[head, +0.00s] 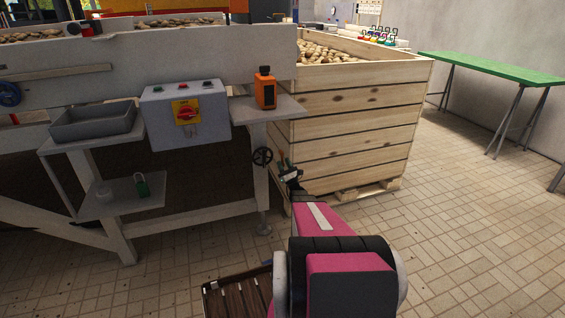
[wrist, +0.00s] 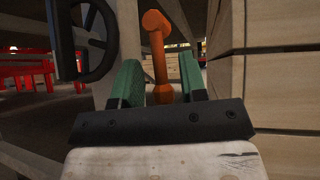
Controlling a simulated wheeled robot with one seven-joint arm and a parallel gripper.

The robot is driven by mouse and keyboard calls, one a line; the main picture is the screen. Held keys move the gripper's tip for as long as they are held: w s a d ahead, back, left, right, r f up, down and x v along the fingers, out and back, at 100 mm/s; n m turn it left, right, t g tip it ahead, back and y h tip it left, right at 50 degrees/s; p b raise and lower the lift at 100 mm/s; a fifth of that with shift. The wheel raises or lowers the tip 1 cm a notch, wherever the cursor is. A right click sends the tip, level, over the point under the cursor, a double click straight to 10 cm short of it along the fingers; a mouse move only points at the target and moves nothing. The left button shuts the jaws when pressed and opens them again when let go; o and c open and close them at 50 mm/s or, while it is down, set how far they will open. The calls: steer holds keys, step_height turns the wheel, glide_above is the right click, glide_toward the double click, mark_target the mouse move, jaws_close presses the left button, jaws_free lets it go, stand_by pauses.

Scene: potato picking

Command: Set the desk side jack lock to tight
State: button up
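An orange lever with a round knob end (wrist: 158,45), which looks like the jack lock, stands nearly upright in the wrist view. My gripper (wrist: 160,62) has green fingers on either side of it, with small gaps showing, so it looks open around the lever. A black handwheel (wrist: 94,40) is just left of the fingers. In the head view the handwheel (head: 262,156) is on the desk's front right leg, and my gripper (head: 286,168) is just right of it. The lever cannot be made out there.
A wooden crate of potatoes (head: 350,125) stands close to the right of my gripper. A grey control box with a red switch (head: 187,116) and an orange bottle (head: 265,90) are above. A green padlock (head: 142,187) lies on a low shelf.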

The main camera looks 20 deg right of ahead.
steer(key=v, duration=0.9)
steer(key=shift+r, duration=0.1)
steer(key=s+a+r+n+g+y, duration=0.2)
steer(key=s+a+n+g+y, duration=0.1)
steer(key=a+n+g, duration=0.5)
steer(key=s+a+r+n+g+y, duration=0.1)
steer(key=s+a+n+g+y, duration=0.3)
steer(key=a, duration=0.6)
steer(key=s+a+r+n+g+y, duration=0.2)
steer(key=a+n+g+y, duration=0.1)
steer(key=a+n+g, duration=0.55)
steer(key=s+a+n+g+h, duration=0.5)
steer(key=s+n+h, duration=0.15)
steer(key=s, duration=0.35)
steer(key=s+d+r+n+h, duration=0.3)
steer(key=s+d+n+h, duration=0.2)
steer(key=s+h, duration=0.2)
steer(key=shift+s+r+h, duration=0.15)
steer(key=shift+r+h, duration=0.25)
steer(key=shift+h, duration=0.85)
steer(key=shift+g, duration=0.25)
